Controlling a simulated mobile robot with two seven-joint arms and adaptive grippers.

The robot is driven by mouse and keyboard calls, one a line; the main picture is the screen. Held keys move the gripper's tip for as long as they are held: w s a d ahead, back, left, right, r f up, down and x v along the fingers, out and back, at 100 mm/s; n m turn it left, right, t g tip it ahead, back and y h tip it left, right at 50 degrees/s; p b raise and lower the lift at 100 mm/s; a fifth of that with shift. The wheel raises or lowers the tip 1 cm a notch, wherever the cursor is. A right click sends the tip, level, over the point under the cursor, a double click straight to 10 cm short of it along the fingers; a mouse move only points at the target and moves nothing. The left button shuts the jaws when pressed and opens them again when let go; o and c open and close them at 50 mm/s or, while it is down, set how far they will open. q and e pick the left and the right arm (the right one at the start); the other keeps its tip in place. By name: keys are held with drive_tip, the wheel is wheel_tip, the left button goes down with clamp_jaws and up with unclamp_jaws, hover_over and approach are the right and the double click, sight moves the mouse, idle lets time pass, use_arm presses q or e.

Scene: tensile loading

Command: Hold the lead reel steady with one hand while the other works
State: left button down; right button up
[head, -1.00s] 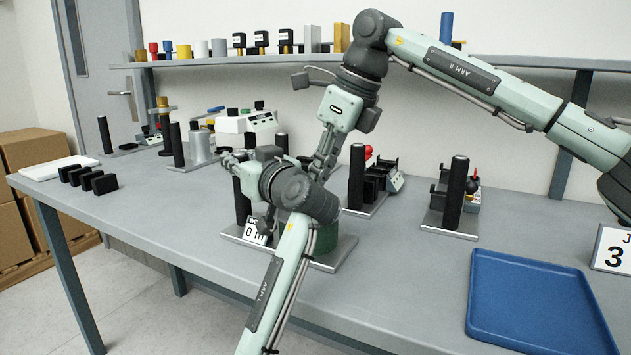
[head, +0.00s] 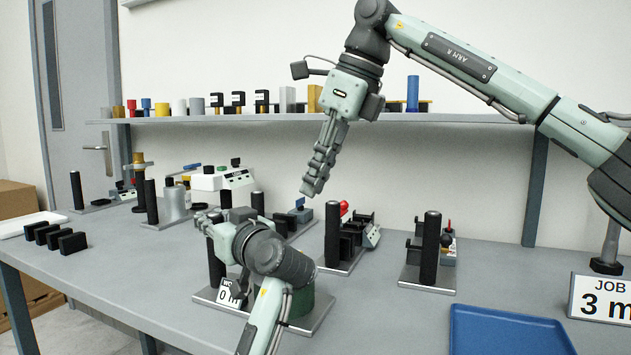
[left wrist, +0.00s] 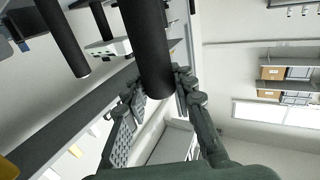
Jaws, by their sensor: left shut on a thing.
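The lead reel seems to be the green drum (head: 302,303) on a grey base plate (head: 318,318), mostly hidden behind my left wrist. A black upright post (head: 216,262) and a small white "0 m" card (head: 229,294) are on the same plate. My left gripper (head: 210,217) is shut on the black post near its top. In the left wrist view, the black post (left wrist: 152,45) runs between the fingers (left wrist: 160,95). My right gripper (head: 311,190) hangs above the bench, pointing down, clear of the reel. Its fingers look close together from the side; their opening cannot be told.
Similar stations with black posts (head: 431,250) stand along the back of the bench. A blue tray (head: 505,330) and a "JOB 3 m" sign (head: 601,298) are at right. Several black blocks (head: 60,240) lie at left. A shelf (head: 380,119) crosses the wall behind.

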use_arm(q)
drive_tip(key=c, duration=1.2)
unclamp_jaws()
drive_tip(key=shift+o, duration=0.2)
drive_tip(key=shift+d, duration=0.1)
